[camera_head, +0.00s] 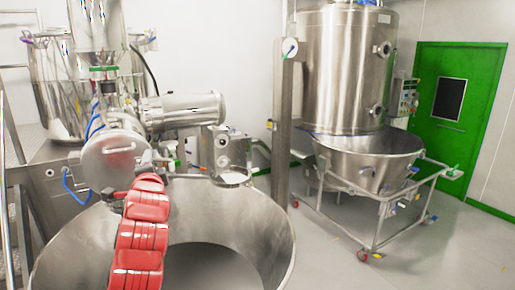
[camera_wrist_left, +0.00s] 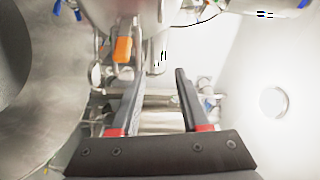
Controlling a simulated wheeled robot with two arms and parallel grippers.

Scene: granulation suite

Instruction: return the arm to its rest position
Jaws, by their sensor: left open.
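My left arm shows as a chain of red segments (camera_head: 140,235) in the camera_head view, rising from the bottom edge in front of the open steel bowl. My left gripper (camera_head: 108,199) is small there, at the far end of this arm near the bowl's left rim. In the left wrist view the gripper (camera_wrist_left: 160,73) shows two dark fingers, red at their bases, spread apart. Nothing is between the fingers. An orange handle (camera_wrist_left: 122,50) on steel equipment lies beyond the left finger. My right gripper is in neither view.
The wide steel bowl (camera_head: 262,215) fills the lower middle. Steel processing machinery (camera_head: 185,107) stands behind it at left. A tall vessel (camera_head: 345,70) on a wheeled frame (camera_head: 350,205) stands right, with a green door (camera_head: 455,110) behind. The floor at the lower right (camera_head: 440,255) is free.

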